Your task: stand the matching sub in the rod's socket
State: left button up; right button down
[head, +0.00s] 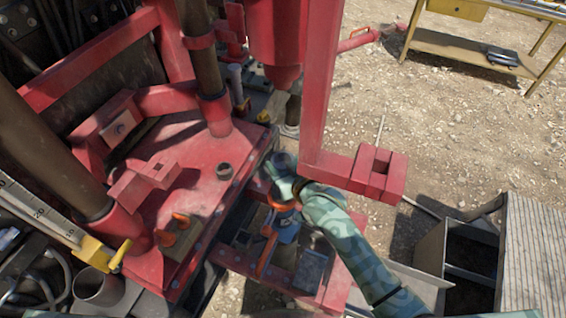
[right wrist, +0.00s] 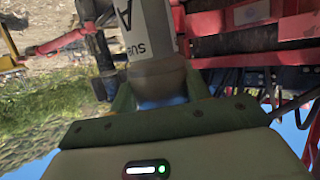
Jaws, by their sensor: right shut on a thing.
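My right gripper (head: 285,182) is at the right edge of the red deck, on the end of my camouflage-patterned arm. It is shut on a grey sub (right wrist: 150,40) with a white label reading "SUB" and "A". In the right wrist view the sub stands out beyond the jaws, its lower end between them. In the head view the sub (head: 283,162) shows only as a short dark-grey piece at the gripper. My left gripper is out of view.
The red deck (head: 195,195) carries thick brown columns (head: 205,60). A red bracket (head: 372,172) hangs close right of the gripper. A block with orange-handled pieces (head: 180,238) sits at the deck's front. A yellow bench (head: 470,50) stands far right on open gravel.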

jog(key=shift+f, duration=0.4)
dwell(0.5)
jog(key=c, duration=0.7)
grip_release()
jog(key=shift+o, duration=0.5)
jog(key=shift+s+f, duration=0.1)
jog(key=shift+f, duration=0.15)
jog(key=p+v, duration=0.1)
jog(key=v, duration=1.5)
jog(key=shift+r, duration=0.2)
jog(key=shift+s, duration=0.1)
